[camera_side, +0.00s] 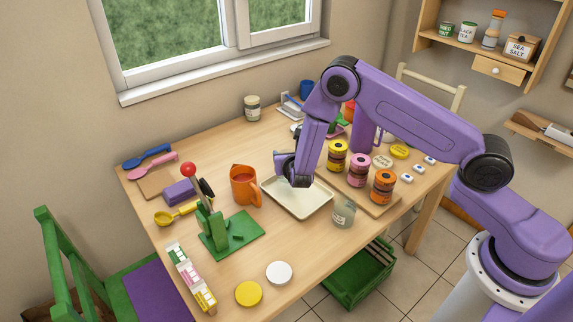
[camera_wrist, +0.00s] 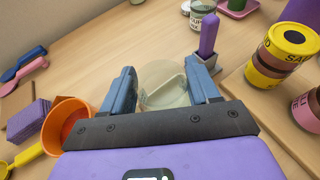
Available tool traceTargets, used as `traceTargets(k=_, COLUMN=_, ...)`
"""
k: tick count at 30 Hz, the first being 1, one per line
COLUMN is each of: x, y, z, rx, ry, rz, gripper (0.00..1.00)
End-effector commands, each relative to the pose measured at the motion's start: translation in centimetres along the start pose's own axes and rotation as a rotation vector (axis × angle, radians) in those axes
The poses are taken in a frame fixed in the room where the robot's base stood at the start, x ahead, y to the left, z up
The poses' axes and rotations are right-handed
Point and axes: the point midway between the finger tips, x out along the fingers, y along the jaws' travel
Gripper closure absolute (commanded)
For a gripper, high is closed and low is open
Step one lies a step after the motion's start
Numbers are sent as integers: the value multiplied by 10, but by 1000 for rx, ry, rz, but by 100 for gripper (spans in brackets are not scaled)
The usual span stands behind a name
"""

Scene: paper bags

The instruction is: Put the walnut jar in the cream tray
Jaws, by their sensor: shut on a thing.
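The cream tray (camera_side: 297,200) lies on the table. My gripper (camera_side: 285,167) is low over its back left part; from the side I cannot tell the exact height. In the wrist view my gripper (camera_wrist: 161,90) is shut on a pale, glassy round jar (camera_wrist: 163,84). This jar's label does not show, and in the side view my gripper hides it. Another clear glass jar (camera_side: 343,212) stands by the tray's front right corner, its label too small to read. I cannot tell from lettering which is the walnut jar.
An orange mug (camera_side: 243,185) stands close left of the tray. A wooden board with yellow, pink and orange jars (camera_side: 383,187) is to the right. A green lever stand (camera_side: 228,230) is at the front left. A lidded jar (camera_side: 252,107) stands at the back.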

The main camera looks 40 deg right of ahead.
Motion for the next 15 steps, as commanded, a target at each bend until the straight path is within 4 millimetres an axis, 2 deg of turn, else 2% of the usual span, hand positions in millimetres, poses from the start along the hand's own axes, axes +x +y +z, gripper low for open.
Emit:
traceTargets(k=9, x=16, y=2, z=-29, rx=-1, ry=0, rz=0, gripper=100)
traceTargets(k=15, x=17, y=2, z=-31, rx=1, ry=-1, rz=1, gripper=100)
